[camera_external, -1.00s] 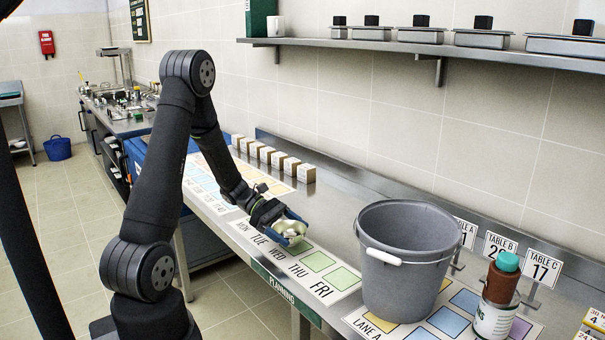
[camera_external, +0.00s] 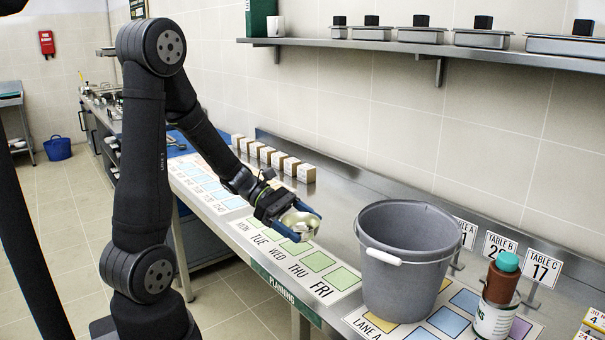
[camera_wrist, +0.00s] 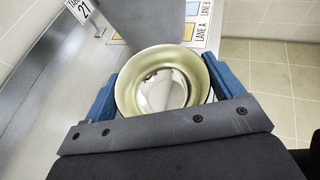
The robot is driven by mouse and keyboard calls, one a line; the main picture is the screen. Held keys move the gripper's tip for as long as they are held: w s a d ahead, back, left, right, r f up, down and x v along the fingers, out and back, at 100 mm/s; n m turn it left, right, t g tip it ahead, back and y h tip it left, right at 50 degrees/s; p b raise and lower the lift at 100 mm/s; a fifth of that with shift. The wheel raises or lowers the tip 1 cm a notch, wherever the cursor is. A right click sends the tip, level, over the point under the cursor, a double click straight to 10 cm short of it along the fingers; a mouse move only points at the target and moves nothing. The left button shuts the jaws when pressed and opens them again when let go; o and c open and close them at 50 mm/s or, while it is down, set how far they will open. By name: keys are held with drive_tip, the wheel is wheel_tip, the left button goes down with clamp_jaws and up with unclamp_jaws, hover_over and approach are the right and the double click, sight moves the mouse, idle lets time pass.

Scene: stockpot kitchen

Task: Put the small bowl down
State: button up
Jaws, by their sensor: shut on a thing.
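The small bowl is pale olive-green with a shiny inside. It shows in the external view (camera_external: 301,225) and in the wrist view (camera_wrist: 126,98). My gripper (camera_external: 299,224) is shut on it, with a blue finger on either side in the wrist view (camera_wrist: 166,95). The bowl is tilted and appears held above the steel counter (camera_external: 335,205), near the day squares of the planning strip (camera_external: 318,262). The exact gap to the counter is hard to tell.
A grey bucket (camera_external: 405,275) with a white handle stands right of my gripper. Small boxes (camera_external: 280,160) line the back. Bare counter lies between boxes and bucket.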

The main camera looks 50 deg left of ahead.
drive_tip(key=w+a+f+n+t+y, duration=0.1)
drive_tip(key=w+a+n+t+y, duration=0.25)
drive_tip(key=w+a, duration=0.65)
drive_tip(key=w+a+n+t+y, duration=0.25)
drive_tip(key=w+a+n, duration=0.2)
drive_tip(key=a, duration=0.85)
drive_tip(key=w+a+f+n+t+y, duration=0.1)
drive_tip(key=w+a+n+t+y, duration=0.2)
drive_tip(key=w+a, duration=0.7)
drive_tip(key=s+a+f+n+g+y, duration=0.15)
drive_tip(key=a+n+y, duration=0.25)
drive_tip(key=a, duration=1)
drive_tip(key=s+a+n+g+y, duration=0.25)
drive_tip(key=a+n+y, duration=0.2)
drive_tip(key=a, duration=0.85)
drive_tip(key=s+a+f+n+g+y, duration=0.1)
drive_tip(key=s+a+n+y, duration=0.25)
drive_tip(key=a, duration=1.05)
drive_tip(key=shift+t+y, duration=0.3)
drive_tip(key=shift+y, duration=0.2)
drive_tip(key=shift+w+d+f, duration=0.1)
drive_tip(key=shift+w+f, duration=0.05)
drive_tip(key=shift+f, duration=1.4)
drive_tip(key=shift+w+d+f, duration=0.1)
drive_tip(key=shift+w+f, duration=0.05)
drive_tip(key=shift+f, duration=1.4)
drive_tip(key=o, duration=0.9)
drive_tip(key=shift+f, duration=0.15)
